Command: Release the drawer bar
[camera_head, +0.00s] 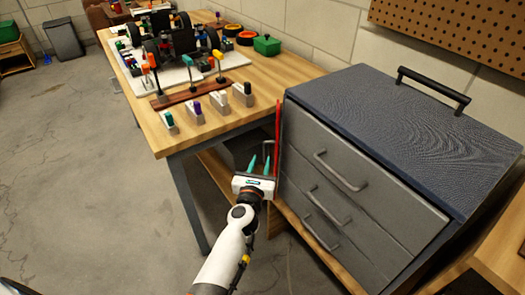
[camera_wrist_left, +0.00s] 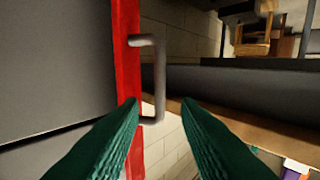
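The drawer bar is a grey handle (camera_wrist_left: 160,75) on a narrow red front (camera_wrist_left: 126,60) in the left wrist view. My left gripper (camera_head: 259,162) is just left of the strip. Its green fingers are apart (camera_wrist_left: 163,104), with the bar's lower end showing in the gap between the fingertips. I see no grip on the bar; whether a finger touches it is unclear. My right gripper is not in view.
The cabinet has several grey drawer handles (camera_head: 340,172) and a dark lid with a black handle (camera_head: 433,88). A wooden workbench (camera_head: 235,115) with car parts and tools stands to the left. Its metal leg (camera_head: 188,205) is near my left arm. Open floor lies left.

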